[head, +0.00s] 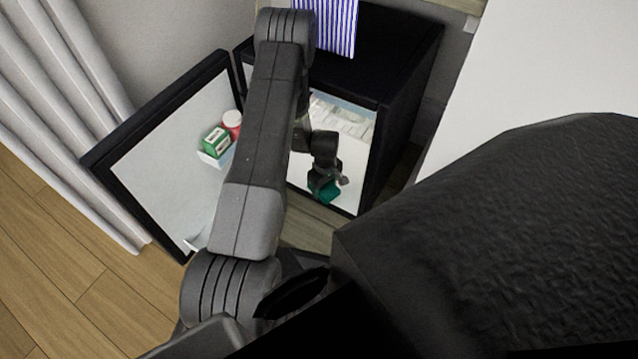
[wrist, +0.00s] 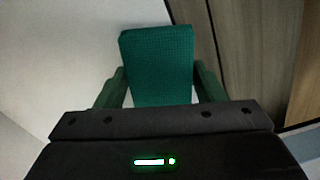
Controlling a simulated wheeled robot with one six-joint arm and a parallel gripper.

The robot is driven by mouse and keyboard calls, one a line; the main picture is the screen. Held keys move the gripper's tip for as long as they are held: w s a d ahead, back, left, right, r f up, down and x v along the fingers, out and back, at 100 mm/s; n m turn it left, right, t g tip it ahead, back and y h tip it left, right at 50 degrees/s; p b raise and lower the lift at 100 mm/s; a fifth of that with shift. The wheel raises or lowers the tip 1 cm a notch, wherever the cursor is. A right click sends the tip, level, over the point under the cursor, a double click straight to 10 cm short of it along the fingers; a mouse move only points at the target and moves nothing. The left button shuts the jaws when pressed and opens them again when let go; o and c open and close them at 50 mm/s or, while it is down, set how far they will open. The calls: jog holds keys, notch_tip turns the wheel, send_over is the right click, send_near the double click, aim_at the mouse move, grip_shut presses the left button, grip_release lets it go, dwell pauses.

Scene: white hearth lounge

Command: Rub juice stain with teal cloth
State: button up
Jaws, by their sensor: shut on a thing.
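The teal cloth (head: 324,193) is in my gripper (head: 322,176), low at the front of the open black fridge's white interior (head: 352,157). In the wrist view the cloth (wrist: 158,55) is a folded teal pad between the two fingers of my gripper (wrist: 160,84). The fingers are shut on its sides. A pale surface lies to the left of the cloth and wood-grain panels to the right. I cannot tell whether the cloth touches the fridge floor. No juice stain shows in either view; the cloth, gripper or arm may hide it.
The fridge door (head: 147,152) stands open at left, holding a green-and-white box (head: 215,141) and a red-topped container (head: 232,120). A blue-striped cloth (head: 335,28) hangs over the black fridge top (head: 388,50). A white curtain (head: 62,90) is at far left.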

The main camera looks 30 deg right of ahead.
jog(key=shift+s+d, duration=0.2)
jog(key=shift+s, duration=0.2)
jog(key=shift+f+b, duration=0.2)
jog(key=shift+b, duration=0.1)
jog(key=shift+w+a+f+b, duration=0.15)
jog(key=shift+w+a, duration=0.2)
jog(key=shift+w, duration=0.25)
jog(key=shift+w+a+r+b, duration=0.1)
jog(key=shift+w+a+b, duration=0.15)
jog(key=shift+w, duration=0.35)
jog(key=shift+w+a+f+b, duration=0.1)
jog(key=shift+w+a, duration=0.3)
jog(key=shift+w, duration=0.2)
jog(key=shift+c, duration=0.4)
jog(key=shift+r+p, duration=1.7)
jog(key=shift+r, duration=1.35)
jog(key=shift+r, duration=0.1)
